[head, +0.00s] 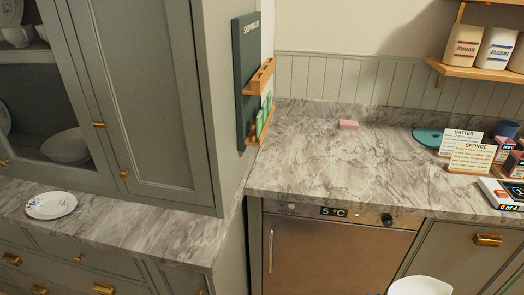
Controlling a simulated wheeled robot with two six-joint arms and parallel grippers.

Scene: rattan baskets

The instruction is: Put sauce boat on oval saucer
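A white oval saucer (51,205) with a blue pattern lies flat on the left marble counter, near its front edge. Nothing stands on it. A white rounded thing (420,286) is cut off by the bottom edge at the right, in front of the lower cabinets. I cannot tell whether it is the sauce boat or another thing. White crockery (18,36) stands on a shelf in the open cabinet at the upper left, partly cut off; I cannot tell if a sauce boat is among it. Neither of my grippers shows in the head view.
Below is a fridge reading 5 °C (335,250).

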